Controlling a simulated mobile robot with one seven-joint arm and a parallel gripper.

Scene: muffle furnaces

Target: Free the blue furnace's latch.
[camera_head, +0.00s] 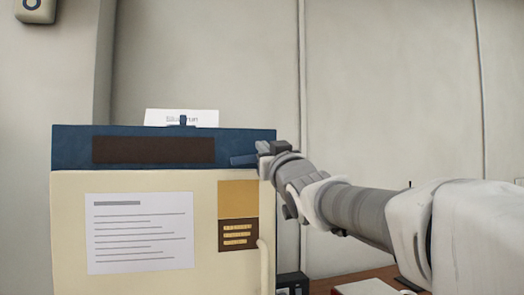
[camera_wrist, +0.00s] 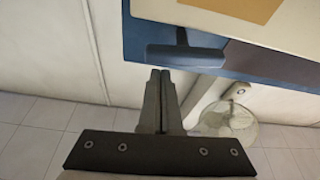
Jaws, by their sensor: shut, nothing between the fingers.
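The blue furnace (camera_head: 70,146) stands at left in the head view, with a blue top band and a cream front (camera_head: 150,182). Its blue latch (camera_head: 242,160) sticks out at the band's right end. The wrist view shows the latch (camera_wrist: 188,56) as a T-shaped handle against the blue panel. My gripper (camera_head: 263,150) is at the latch's right end in the head view. In the wrist view my gripper (camera_wrist: 160,72) is shut and empty, its fingertips close to the latch bar's left end. I cannot tell whether they touch it.
A white card (camera_head: 160,117) stands on top of the furnace. A dark box (camera_head: 292,283) and a brown table surface (camera_head: 335,284) show low at right. A round translucent object (camera_wrist: 240,122) lies beyond the fingers in the wrist view.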

